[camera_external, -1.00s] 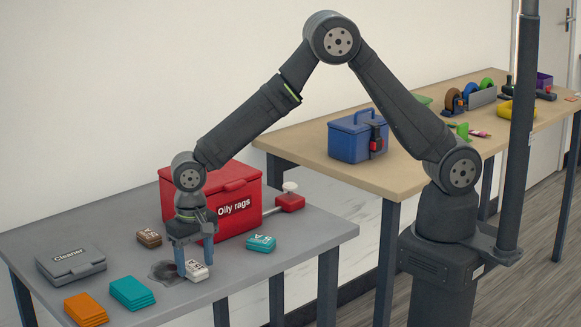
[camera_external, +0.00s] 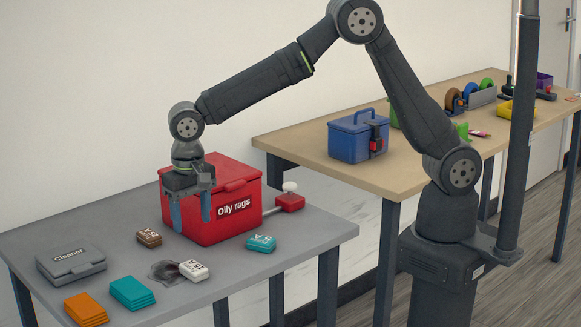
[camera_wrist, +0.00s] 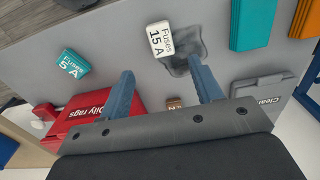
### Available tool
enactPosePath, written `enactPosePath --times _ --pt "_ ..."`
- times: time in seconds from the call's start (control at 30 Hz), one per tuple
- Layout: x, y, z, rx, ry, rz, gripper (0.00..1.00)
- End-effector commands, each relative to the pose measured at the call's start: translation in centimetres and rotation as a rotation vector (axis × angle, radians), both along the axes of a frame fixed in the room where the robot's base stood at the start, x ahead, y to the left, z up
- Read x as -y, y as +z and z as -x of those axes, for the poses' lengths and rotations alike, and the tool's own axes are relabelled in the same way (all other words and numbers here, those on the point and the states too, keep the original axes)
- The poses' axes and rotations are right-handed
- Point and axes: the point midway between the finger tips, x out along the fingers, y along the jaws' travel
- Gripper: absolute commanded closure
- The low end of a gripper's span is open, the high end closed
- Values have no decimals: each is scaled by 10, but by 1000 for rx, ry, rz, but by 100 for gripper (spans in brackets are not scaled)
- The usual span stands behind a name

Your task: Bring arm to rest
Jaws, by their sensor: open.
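My gripper (camera_external: 190,212) is open and empty, pointing down above the grey table (camera_external: 225,272), in front of the red Oily rags box (camera_external: 225,200). In the wrist view its two blue fingers (camera_wrist: 163,92) are spread with nothing between them. A teal fuse box (camera_external: 261,243) and a brown one (camera_external: 149,238) lie nearby.
A grey Cleaner case (camera_external: 70,264), teal cloths (camera_external: 132,292) and orange cloths (camera_external: 86,310) lie at the left. A wooden bench (camera_external: 290,135) with a blue toolbox (camera_external: 350,138) stands behind. The air above the table is clear.

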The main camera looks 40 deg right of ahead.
Motion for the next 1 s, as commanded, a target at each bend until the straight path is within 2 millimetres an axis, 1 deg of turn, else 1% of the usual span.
enactPosePath --times 0.17,0.27,0.6,0.77,0.83,1.0 --pt "0 -12 0 -2 0 3 41" --pt "1 -29 1 -3 0 5 41" --pt "1 -97 1 -3 0 5 41" --pt "1 -126 0 -2 0 3 41" --pt "-1 -110 -1 3 0 -4 41" --pt "0 -93 0 1 0 -2 41"
